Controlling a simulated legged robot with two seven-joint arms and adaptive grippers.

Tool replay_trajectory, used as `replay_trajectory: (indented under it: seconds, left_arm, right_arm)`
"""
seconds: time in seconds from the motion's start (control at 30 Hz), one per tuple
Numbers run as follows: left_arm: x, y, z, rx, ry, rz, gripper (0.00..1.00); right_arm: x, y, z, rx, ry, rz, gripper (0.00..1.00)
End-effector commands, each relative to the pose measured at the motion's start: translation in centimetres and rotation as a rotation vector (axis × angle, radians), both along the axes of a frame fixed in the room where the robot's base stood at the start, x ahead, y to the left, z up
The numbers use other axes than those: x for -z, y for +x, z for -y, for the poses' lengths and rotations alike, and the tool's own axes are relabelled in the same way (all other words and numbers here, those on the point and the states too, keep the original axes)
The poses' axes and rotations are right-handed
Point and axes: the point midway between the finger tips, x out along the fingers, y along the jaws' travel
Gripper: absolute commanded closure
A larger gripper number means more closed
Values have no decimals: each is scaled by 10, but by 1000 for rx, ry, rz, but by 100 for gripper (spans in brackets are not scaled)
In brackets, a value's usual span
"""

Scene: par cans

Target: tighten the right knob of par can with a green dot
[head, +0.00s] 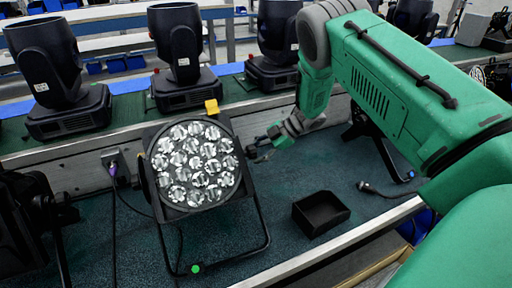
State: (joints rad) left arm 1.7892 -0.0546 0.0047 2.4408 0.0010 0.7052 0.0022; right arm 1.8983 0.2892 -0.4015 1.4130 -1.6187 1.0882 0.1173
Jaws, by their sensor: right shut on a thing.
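The par can (197,165) with a round face of several clear lenses stands in the middle of the head view on its black yoke bracket. A green dot (195,268) marks the bottom of the bracket. My right arm reaches in from the right, and its gripper (262,147) is at the par can's right side. It is shut on the right knob (252,151), a small dark part mostly hidden by the fingers. My left gripper is out of view.
An empty black open bin (321,213) sits on the teal surface right of the par can. A cable with a connector (372,188) lies farther right. Another dark fixture (30,225) stands at the left. Several moving-head lights (180,60) line the shelf behind.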

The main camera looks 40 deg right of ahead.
Motion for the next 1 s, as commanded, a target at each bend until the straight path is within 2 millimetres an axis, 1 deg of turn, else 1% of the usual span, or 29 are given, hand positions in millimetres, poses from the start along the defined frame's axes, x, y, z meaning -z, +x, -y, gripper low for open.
replay_trajectory:
  seconds: [0.03,0.2,0.67,0.7,0.73,0.77,1.0]
  left_arm:
    - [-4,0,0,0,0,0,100]
    - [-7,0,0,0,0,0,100]
    - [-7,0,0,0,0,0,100]
    - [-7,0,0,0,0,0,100]
    - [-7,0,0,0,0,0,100]
    - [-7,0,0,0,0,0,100]
    - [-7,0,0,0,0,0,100]
  right_arm:
    - [-4,2,0,0,6,-11,95]
    - [-3,2,-1,0,18,-45,95]
    - [-3,1,-1,0,21,-56,95]
    - [-3,1,-1,1,21,-56,56]
    - [-3,1,-1,1,21,-56,46]
    - [-2,1,-1,0,20,-57,40]
    - [-1,1,0,1,19,-58,40]
